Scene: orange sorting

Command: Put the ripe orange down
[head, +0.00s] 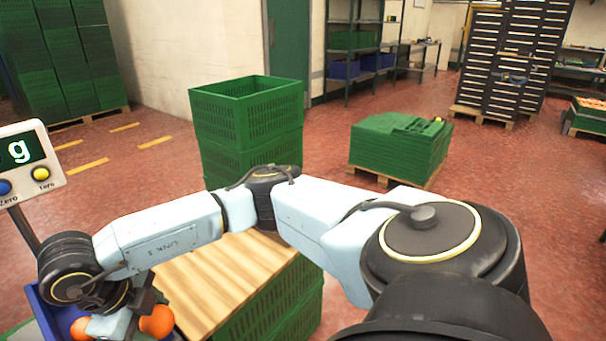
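My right arm reaches from the lower right across to the left, and its gripper (140,308) points down at the lower left, over a blue bin (45,312). One orange (157,321) shows against the right side of the gripper. Another orange (80,328) shows at its left side. The fingertips are mostly hidden by my wrist and the picture's lower edge, so I cannot tell whether they hold either orange. I cannot tell which orange is the ripe one. My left gripper is not in view.
A scale display (30,160) stands at the left edge. A wooden board (225,275) lies on green crates beside the bin. Stacked green crates (245,110) stand behind my arm. A low crate stack on a pallet (400,145) stands farther back, with open red floor around it.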

